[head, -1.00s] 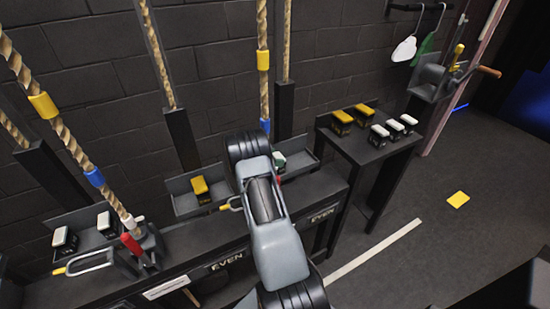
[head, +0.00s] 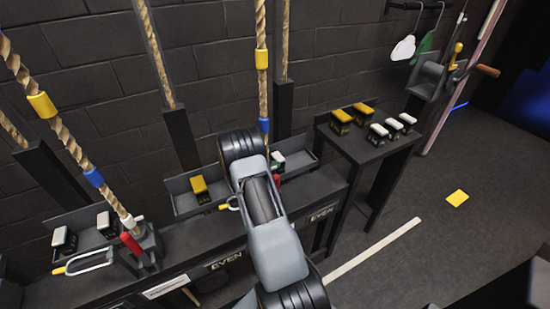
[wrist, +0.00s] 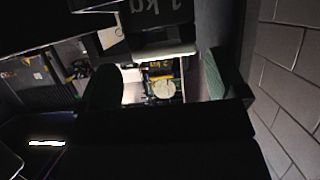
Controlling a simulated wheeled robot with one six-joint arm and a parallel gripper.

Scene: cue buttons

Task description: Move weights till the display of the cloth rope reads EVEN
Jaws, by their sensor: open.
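My gripper (wrist: 166,82) is open in the wrist view, its dark fingers apart. A dark weight with a pale top (wrist: 163,51), marked "1 kg", is close at the top; I cannot tell whether it lies between the fingers. In the head view my arm hides the gripper. The middle tray (head: 185,206) holds a yellow-topped weight (head: 200,188); a white-topped weight (head: 279,161) shows beside my arm. Two white-topped weights (head: 64,239) (head: 106,224) stand in the left tray. Two displays (head: 226,262) (head: 322,214) read EVEN. I cannot tell which is the cloth rope's.
A side table (head: 350,150) holds two yellow-topped weights (head: 341,121) and several white-topped ones (head: 379,134). Ropes (head: 262,80) with yellow and blue bands rise from the bench. A winch with a crank (head: 440,78) is at right.

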